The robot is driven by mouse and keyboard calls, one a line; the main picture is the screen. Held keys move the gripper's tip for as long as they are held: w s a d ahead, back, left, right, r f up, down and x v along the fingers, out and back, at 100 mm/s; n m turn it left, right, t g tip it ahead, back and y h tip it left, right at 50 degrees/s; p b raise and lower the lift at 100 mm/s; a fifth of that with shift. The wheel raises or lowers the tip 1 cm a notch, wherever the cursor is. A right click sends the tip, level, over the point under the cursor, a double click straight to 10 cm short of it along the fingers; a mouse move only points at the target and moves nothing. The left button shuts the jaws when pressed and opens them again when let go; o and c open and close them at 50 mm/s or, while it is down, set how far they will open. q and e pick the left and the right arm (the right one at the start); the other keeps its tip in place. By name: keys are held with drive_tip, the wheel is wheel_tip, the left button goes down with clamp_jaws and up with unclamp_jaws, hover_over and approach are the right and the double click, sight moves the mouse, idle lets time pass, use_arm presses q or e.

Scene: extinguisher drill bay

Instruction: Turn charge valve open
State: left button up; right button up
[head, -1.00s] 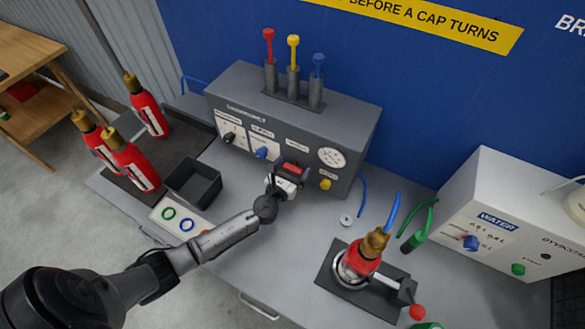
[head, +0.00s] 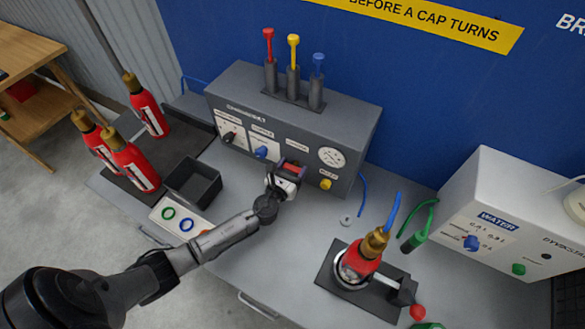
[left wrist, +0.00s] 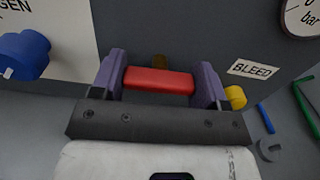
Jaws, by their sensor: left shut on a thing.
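The charging panel (head: 230,100) is a grey box at the back of the bench. A red valve handle (left wrist: 158,81) on its front, which I take for the charge valve, lies as a bar between the purple fingers of my left gripper (left wrist: 160,83). The fingers are shut on its two ends. In the head view my left gripper (head: 291,168) reaches the panel front from the lower left, and the gripper hides most of the handle. A brass-coloured stem shows behind the bar in the wrist view. My right gripper is not in view.
A blue knob (left wrist: 24,55) is left of the gripper and a yellow bleed knob (left wrist: 236,97) is close on its right. A gauge (head: 331,157) sits above right. A red extinguisher (head: 361,260) stands upright in a holder, front right. Several others stand at left.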

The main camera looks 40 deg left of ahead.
use_arm(q)
drive_tip(key=shift+f+n+b, duration=0.1)
drive_tip(key=shift+n+b, duration=0.4)
drive_tip(key=shift+n, duration=0.5)
drive_tip(key=n+b, duration=0.1)
drive_tip(key=n, duration=0.1)
drive_tip(key=shift+n, duration=0.3)
drive_tip(key=n+b, duration=0.1)
drive_tip(key=n, duration=0.3)
drive_tip(key=shift+n, duration=0.3)
drive_tip(key=n+b, duration=0.1)
drive_tip(key=n, duration=0.3)
drive_tip(key=shift+n, duration=2.1)
drive_tip(key=o, duration=0.9)
drive_tip(key=shift+o, duration=0.2)
